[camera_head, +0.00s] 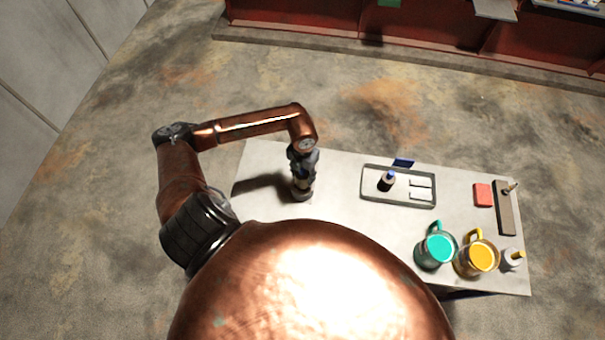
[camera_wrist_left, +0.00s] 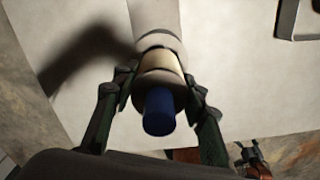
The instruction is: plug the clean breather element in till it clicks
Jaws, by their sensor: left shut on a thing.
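My left gripper (camera_head: 302,182) points down over the left part of the table. In the left wrist view my left gripper (camera_wrist_left: 158,82) has its two fingers closed on the sides of a round element (camera_wrist_left: 159,62) with a cream body and a blue end (camera_wrist_left: 160,112). The blue end faces the wrist camera. A pale grey ring (camera_wrist_left: 160,40) lies at the far end of the element, against the table. I cannot tell whether the element is seated in it.
A tray (camera_head: 399,204) holds a dark, blue-topped part (camera_head: 387,180) and white pieces. The table (camera_head: 340,215) is bare between gripper and tray.

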